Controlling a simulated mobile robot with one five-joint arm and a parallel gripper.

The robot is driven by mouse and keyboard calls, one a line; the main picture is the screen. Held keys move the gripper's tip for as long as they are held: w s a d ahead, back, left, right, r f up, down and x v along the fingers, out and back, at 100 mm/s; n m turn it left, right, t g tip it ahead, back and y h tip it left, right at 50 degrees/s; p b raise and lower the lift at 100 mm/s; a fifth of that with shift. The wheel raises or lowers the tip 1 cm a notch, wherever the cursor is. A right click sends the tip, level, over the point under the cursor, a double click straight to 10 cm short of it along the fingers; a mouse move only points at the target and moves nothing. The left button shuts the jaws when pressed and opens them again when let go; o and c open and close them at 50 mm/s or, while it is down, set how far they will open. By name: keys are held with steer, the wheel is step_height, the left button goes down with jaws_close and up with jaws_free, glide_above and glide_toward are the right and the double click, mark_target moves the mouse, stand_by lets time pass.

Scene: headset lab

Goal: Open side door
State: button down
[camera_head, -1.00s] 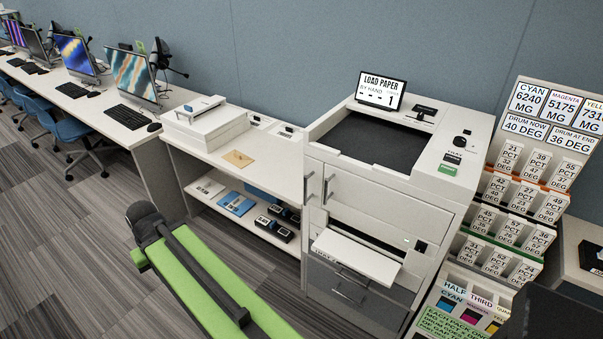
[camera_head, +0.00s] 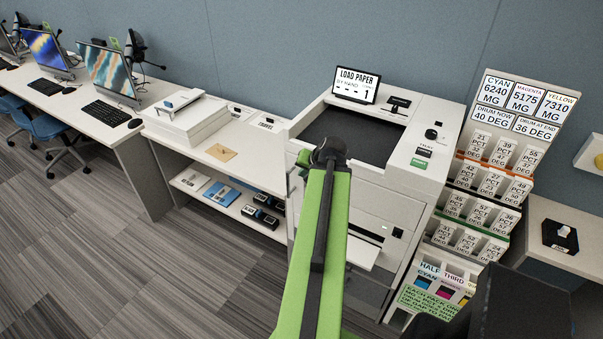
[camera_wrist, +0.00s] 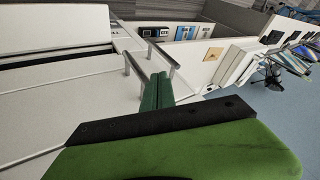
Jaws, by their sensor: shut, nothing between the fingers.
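The white printer (camera_head: 420,145) stands at centre right in the head view, with my arm across its front left edge. In the wrist view, two grey bar handles show on its white panels, a left handle (camera_wrist: 136,69) and a right handle (camera_wrist: 167,59). Which one belongs to the side door I cannot tell. Both panels look closed. My gripper (camera_wrist: 158,80) is shut and empty, its dark green fingertips close to the two handles. I cannot tell whether they touch either one. In the head view my arm hides the handles and most of my gripper.
A paper tray (camera_head: 347,252) juts from the printer's front. A white desk with a shelf (camera_head: 235,212) holding boxes stands left of the printer. A rack of labelled cards (camera_head: 495,160) stands close on its right. The floor (camera_head: 150,265) at front left is clear.

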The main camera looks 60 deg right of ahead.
steer(key=b+x, duration=0.7)
steer(key=x, duration=0.2)
steer(key=shift+f, duration=0.25)
steer(key=shift+w+a, duration=0.15)
